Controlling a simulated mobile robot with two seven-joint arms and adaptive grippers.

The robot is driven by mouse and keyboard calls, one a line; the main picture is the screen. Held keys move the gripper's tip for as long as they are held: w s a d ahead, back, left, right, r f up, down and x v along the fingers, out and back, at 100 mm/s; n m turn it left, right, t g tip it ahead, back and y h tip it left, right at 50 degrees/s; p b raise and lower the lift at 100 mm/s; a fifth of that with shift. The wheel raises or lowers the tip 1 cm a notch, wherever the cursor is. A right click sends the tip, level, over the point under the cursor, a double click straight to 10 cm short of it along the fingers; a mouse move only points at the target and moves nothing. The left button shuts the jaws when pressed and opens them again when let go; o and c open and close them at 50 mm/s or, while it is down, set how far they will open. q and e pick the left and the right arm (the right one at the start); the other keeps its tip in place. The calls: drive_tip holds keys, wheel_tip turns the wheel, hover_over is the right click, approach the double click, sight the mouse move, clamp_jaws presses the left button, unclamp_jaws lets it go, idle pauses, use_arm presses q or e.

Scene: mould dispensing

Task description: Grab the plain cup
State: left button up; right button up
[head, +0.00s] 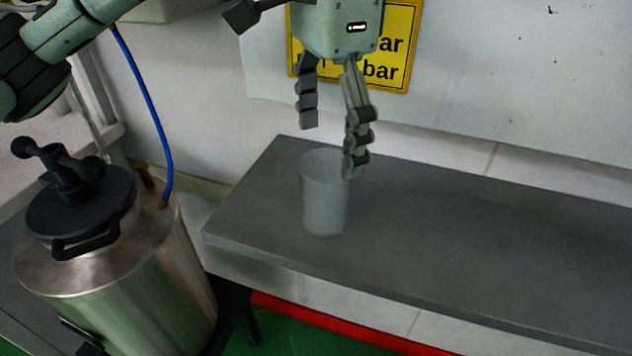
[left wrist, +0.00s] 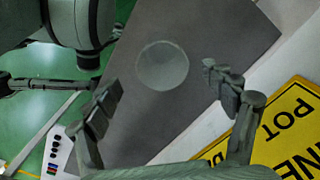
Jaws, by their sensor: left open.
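The plain cup (head: 324,200) is a translucent grey-white cup standing upright on the grey shelf (head: 480,240), near its left end. In the left wrist view the cup (left wrist: 162,67) shows as a round shape, beyond the fingertips and between their lines. My left gripper (head: 331,150) is open and empty, pointing down above the cup. In the head view one finger overlaps the cup's upper right rim; I cannot tell whether it touches. Both fingers also show in the left wrist view (left wrist: 160,90). My right gripper is in neither view.
A steel pressure pot (head: 120,270) with a black lid stands left of the shelf, with a blue hose (head: 150,105) rising from it. A yellow sign (head: 398,45) is on the wall behind. The shelf right of the cup is clear.

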sight(326, 179)
use_arm(q)
drive_tip(key=shift+s+f, duration=0.1)
drive_tip(key=shift+f, duration=0.85)
drive_tip(key=f, duration=0.4)
drive_tip(key=shift+w+f, duration=0.2)
drive_tip(key=shift+w, duration=0.05)
drive_tip(key=shift+f, duration=0.3)
drive_tip(key=c, duration=1.2)
drive_tip(key=shift+o, duration=0.2)
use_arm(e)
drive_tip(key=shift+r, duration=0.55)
use_arm(q)
drive_tip(key=shift+r, duration=0.1)
